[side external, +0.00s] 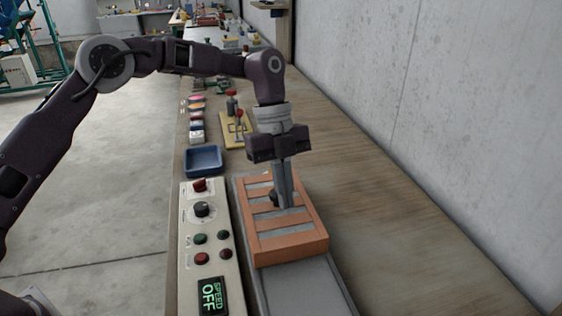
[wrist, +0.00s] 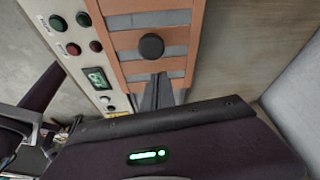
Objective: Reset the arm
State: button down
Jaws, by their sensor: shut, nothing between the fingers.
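My gripper (side external: 285,203) is shut and empty, pointing down over an orange slatted frame (side external: 292,250) with grey strips between its bars. Its fingertips are close above the frame or touching it; I cannot tell which. In the wrist view the shut fingers (wrist: 158,88) show at the frame's near part. A dark round knob (wrist: 151,47) stands on the frame beside the fingertips; in the side view it is mostly hidden behind the fingers. My arm reaches in from the left.
A control panel (side external: 187,238) with a red knob, a dark knob, several buttons and a display reading "SPEED OFF" lies left of the frame. A blue tray (side external: 204,160) and a yellow board with a clamp (side external: 236,130) stand behind. Bare bench (side external: 390,230) lies right, before the grey wall.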

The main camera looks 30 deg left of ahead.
jog(key=shift+s+d+r, duration=0.45)
jog(key=shift+d+r, duration=0.05)
jog(key=shift+d, duration=0.1)
jog(key=s+a+r+n+t+y, duration=0.1)
jog(key=s+a+r+n, duration=0.15)
jog(key=r, duration=0.55)
jog(key=s+a+r+n+t, duration=0.1)
jog(key=a+r+n, duration=0.2)
jog(key=r, duration=0.4)
jog(key=s+a+r+n+t+y, duration=0.25)
jog(key=s+a+n, duration=0.25)
jog(key=s+n, duration=0.3)
jog(key=s+a+f+n+t, duration=0.1)
jog(key=s+a+f+n, duration=0.2)
jog(key=s+n, duration=0.3)
jog(key=s+a+f+n+t, duration=0.2)
jog(key=s+a+f+n, duration=0.1)
jog(key=s, duration=0.8)
jog(key=a+n, duration=0.1)
jog(key=n, duration=0.1)
jog(key=shift+s+a+f+n, duration=0.15)
jog(key=shift+f+n, duration=0.2)
jog(key=shift+f, duration=0.05)
jog(key=shift+t, duration=0.25)
